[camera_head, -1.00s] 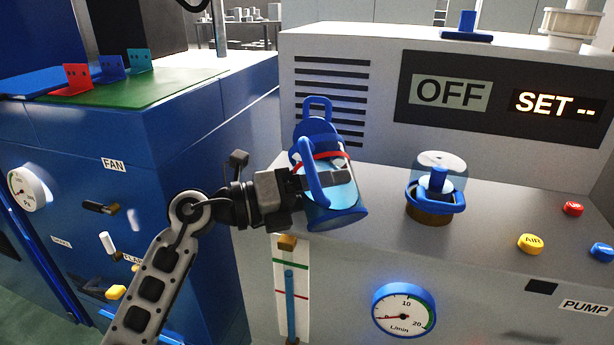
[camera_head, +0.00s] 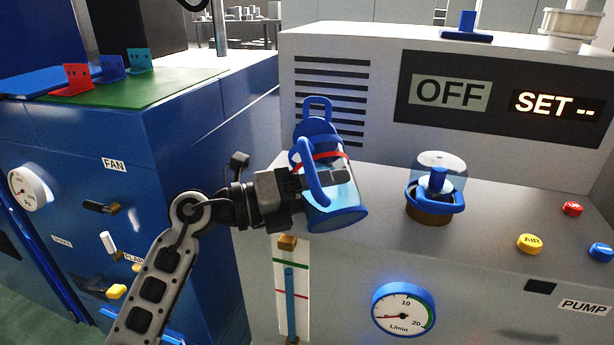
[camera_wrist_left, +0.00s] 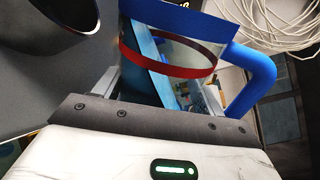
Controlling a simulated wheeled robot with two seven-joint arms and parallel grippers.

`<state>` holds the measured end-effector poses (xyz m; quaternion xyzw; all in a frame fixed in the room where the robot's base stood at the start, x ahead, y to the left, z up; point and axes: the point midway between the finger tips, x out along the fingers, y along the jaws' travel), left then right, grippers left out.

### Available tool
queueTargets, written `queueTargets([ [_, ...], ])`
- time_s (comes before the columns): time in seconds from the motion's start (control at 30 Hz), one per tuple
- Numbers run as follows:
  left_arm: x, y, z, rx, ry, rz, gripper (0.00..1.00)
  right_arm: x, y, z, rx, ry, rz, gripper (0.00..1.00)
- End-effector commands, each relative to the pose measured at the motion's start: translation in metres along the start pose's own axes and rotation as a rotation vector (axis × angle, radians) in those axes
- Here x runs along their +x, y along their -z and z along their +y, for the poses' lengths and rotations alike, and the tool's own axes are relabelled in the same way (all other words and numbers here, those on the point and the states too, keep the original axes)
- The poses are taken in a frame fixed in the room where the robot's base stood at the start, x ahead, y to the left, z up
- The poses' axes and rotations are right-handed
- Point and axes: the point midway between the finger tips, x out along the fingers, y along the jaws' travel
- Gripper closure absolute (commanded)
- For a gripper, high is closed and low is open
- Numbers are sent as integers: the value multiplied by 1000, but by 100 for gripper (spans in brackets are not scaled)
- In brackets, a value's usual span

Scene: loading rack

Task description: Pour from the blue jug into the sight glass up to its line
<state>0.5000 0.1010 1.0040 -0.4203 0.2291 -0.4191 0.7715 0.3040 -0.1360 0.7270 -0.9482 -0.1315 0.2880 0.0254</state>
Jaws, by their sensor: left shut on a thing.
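The blue jug (camera_head: 338,216) has a clear body with bluish liquid in it, a blue rim and handle and a red band. It is tilted above the front edge of the grey machine. My left gripper (camera_head: 322,181) is shut on it; the wrist view also shows the jug (camera_wrist_left: 168,52) between the fingers. The sight glass (camera_head: 290,292) is a narrow blue column on a white panel on the machine's front, below the jug. The panel has a green line above a red line. The column's top looks just below the green line. I see no clear stream.
A clear cup-like fitting with a blue collar (camera_head: 435,199) stands on the machine top, right of the jug. A dial gauge (camera_head: 404,310) is on the front. Red, yellow and blue buttons sit at the right. A blue cabinet (camera_head: 200,130) stands at the left.

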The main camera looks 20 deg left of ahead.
Motion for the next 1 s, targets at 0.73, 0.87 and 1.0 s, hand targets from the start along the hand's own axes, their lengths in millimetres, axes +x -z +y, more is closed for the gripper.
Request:
queueTargets([
  [0.73,0,-1,-1,-38,3,-3,74,-1,0,0,-4,-2,-4,27],
  [0.87,0,0,-1,-44,2,-2,74,-1,0,0,-5,-2,-5,27],
  [1.0,0,0,0,-51,2,-2,74,-1,0,0,-6,-2,-6,27],
])
